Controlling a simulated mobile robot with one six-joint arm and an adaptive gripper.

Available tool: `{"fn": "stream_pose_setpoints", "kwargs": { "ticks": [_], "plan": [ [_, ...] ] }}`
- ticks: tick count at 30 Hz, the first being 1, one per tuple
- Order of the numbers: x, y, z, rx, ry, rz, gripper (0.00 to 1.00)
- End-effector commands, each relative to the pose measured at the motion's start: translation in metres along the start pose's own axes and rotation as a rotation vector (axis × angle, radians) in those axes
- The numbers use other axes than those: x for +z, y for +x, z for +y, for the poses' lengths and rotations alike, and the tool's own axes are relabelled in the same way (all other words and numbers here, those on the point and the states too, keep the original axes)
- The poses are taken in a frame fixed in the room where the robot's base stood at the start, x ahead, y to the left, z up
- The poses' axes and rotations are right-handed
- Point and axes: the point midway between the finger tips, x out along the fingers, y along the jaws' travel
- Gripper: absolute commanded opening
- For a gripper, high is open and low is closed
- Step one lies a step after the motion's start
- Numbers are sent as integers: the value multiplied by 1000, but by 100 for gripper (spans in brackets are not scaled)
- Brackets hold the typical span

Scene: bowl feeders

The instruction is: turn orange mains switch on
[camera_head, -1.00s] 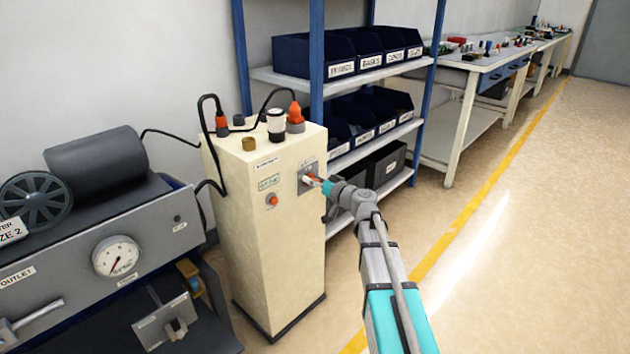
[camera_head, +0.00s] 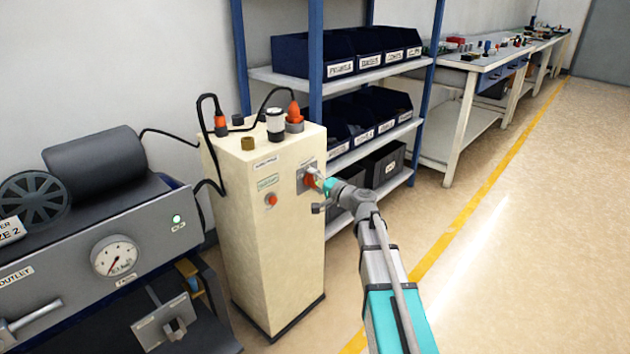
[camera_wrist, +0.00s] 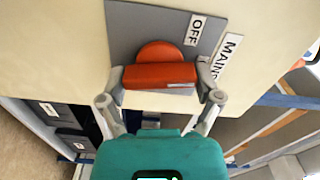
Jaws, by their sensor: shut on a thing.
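The orange mains switch (camera_wrist: 160,75) is a rounded knob with a bar handle on a grey plate (camera_wrist: 135,25). The plate carries an OFF label (camera_wrist: 195,30), and a MAINS label (camera_wrist: 228,58) sits beside it. In the head view the switch (camera_head: 309,181) is on the upper right face of the cream cabinet (camera_head: 262,245). My gripper (camera_wrist: 162,80) is shut on the bar handle, one finger at each end. In the head view my gripper (camera_head: 316,182) partly hides the switch. The bar lies across the wrist view.
A red button (camera_head: 271,199) is on the cabinet front. Plugs and cables stand on top. A grey machine at left has a lit green lamp (camera_head: 177,220) and a gauge (camera_head: 117,257). Shelves with blue bins (camera_head: 345,65) stand behind. The floor at right is clear.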

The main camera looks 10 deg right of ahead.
Motion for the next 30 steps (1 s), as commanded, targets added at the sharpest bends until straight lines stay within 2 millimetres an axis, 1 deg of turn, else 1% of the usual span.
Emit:
{"fn": "stream_pose_setpoints", "kwargs": {
  "ticks": [1, 10, 15, 26, 27, 29, 30],
  "plan": [
    [-3, 1, 1, 0, 35, 7, 35],
    [-3, 1, 1, -1, 186, 7, 35],
    [-3, 1, 1, -1, 216, 7, 35],
    [-2, 1, 1, -1, 220, 6, 35],
    [-2, 2, 1, -1, 220, 6, 86],
    [-2, 1, 1, -1, 219, 5, 98],
    [-2, 1, 1, -1, 219, 4, 100]
  ]
}}
